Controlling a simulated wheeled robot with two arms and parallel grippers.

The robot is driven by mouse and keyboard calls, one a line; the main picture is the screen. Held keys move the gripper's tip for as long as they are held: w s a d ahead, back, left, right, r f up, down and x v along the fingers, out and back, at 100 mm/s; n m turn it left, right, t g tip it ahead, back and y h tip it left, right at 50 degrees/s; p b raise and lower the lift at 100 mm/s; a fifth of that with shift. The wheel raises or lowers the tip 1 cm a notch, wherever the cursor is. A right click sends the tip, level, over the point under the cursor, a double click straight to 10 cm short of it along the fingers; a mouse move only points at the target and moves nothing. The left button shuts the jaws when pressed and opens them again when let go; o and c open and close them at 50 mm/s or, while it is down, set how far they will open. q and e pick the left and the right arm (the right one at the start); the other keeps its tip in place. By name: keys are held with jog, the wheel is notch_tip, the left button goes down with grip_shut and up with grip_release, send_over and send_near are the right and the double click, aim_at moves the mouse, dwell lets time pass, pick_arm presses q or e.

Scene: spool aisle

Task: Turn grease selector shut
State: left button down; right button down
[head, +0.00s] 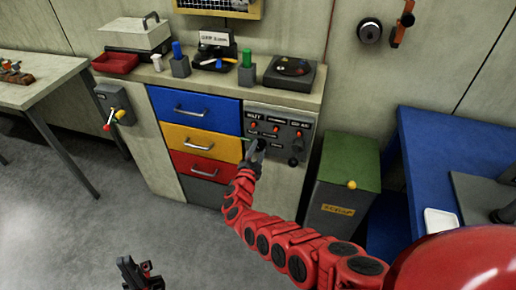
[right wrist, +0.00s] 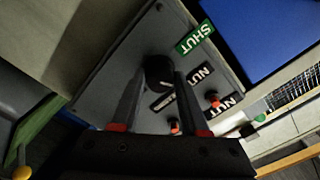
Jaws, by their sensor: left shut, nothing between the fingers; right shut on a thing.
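A grey control panel (head: 291,127) with several knobs and labels is set in the cabinet, right of the drawers. My right gripper (head: 257,147) reaches its lower left part. In the right wrist view, its two fingers are shut on a round black knob (right wrist: 158,69), which is the grease selector as far as I can tell. A green label reading SHUT (right wrist: 194,37) lies beside the knob on the panel face (right wrist: 125,65). The knob's exact pointer direction is hard to tell. My left gripper (head: 137,270) is shut and empty, low over the floor, away from the panel.
Blue, yellow and red drawers (head: 199,107) stand left of the panel. A green-lidded scrap bin (head: 345,165) stands close to its right, with a blue table (head: 450,140) beyond. A switch box (head: 115,100) is on the cabinet's left. The floor in front is clear.

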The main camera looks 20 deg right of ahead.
jog(key=n, duration=0.3)
jog(key=shift+a, duration=0.1)
jog(key=n, duration=0.3)
jog(key=shift+f+n, duration=0.1)
jog(key=shift+n, duration=1.4)
jog(key=shift+n+b, duration=0.8)
jog(key=shift+n, duration=0.7)
jog(key=shift+c, duration=2.1)
grip_release()
jog(key=shift+s, duration=0.1)
